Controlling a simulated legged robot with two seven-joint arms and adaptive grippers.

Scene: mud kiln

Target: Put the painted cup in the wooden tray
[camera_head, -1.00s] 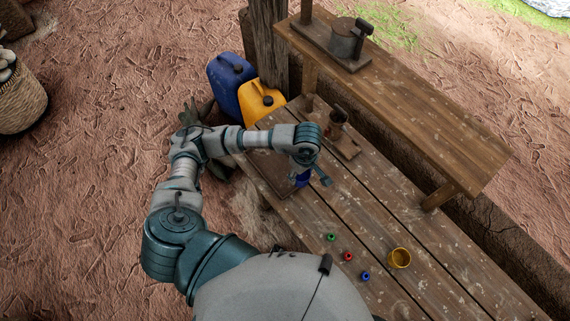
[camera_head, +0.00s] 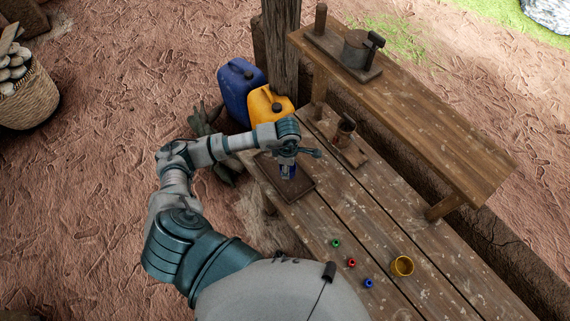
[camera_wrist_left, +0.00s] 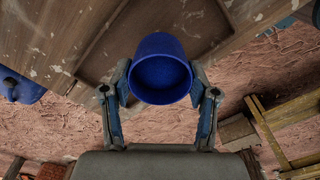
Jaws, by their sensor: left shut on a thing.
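A blue cup (camera_wrist_left: 162,70), seemingly the painted cup, is held between the two fingers of my left gripper (camera_wrist_left: 162,92) in the left wrist view, its open mouth facing the camera. In the head view the cup (camera_head: 288,171) shows below my left gripper (camera_head: 290,160), in line with the dark, shallow wooden tray (camera_head: 298,189) on the bench. The tray (camera_wrist_left: 112,48) also shows behind the cup in the left wrist view. I cannot tell whether the cup touches the tray floor. My right gripper is not in view.
A yellow cup (camera_head: 402,266) and small green (camera_head: 336,243), red (camera_head: 351,263) and blue (camera_head: 368,283) pieces stand on the bench (camera_head: 370,215). A wooden stand with a brown mug (camera_head: 345,130) is right of the tray. Blue (camera_head: 238,90) and yellow (camera_head: 268,105) jerrycans stand behind.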

